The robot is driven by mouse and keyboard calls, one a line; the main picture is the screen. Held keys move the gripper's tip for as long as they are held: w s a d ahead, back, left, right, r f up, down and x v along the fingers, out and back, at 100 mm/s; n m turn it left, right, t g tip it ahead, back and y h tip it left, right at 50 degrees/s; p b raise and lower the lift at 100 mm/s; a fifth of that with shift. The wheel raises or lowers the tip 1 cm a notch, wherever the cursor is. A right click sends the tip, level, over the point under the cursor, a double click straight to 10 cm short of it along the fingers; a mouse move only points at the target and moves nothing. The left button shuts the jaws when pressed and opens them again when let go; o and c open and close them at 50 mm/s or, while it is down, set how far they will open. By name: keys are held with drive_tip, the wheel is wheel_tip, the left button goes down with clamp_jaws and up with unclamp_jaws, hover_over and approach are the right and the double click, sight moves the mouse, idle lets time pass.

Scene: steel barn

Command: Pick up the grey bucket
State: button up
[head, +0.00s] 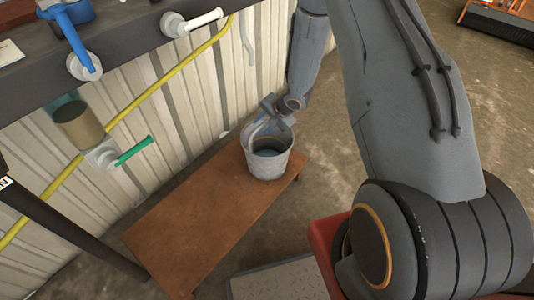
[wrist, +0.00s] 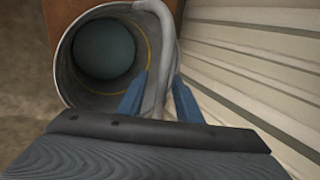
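The grey metal bucket (head: 267,165) stands upright on the wooden bench (head: 205,220) in the head view, near the bench's far end. Its round opening (wrist: 75,75) fills the upper left of the wrist view, and the inside looks dark. The bucket's grey handle (wrist: 160,55) rises over the rim toward me. My gripper (wrist: 161,85) has its two blue fingers on either side of the handle. A slight gap seems to show beside the right finger. In the head view my gripper (head: 268,118) is at the bucket's back rim, partly hidden by the handle.
A corrugated wall (head: 195,95) runs close behind the bench, with a yellow pipe (head: 150,95) along it. A dark shelf (head: 110,40) with a blue tap-like part is at the upper left. Bare floor (head: 320,135) lies right of the bench.

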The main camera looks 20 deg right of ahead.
drive_tip(key=shift+w+a+f, duration=0.15)
drive_tip(key=shift+w+f, duration=0.1)
drive_tip(key=shift+f, duration=0.15)
clamp_jaws()
drive_tip(key=shift+r, duration=0.1)
idle(1.0)
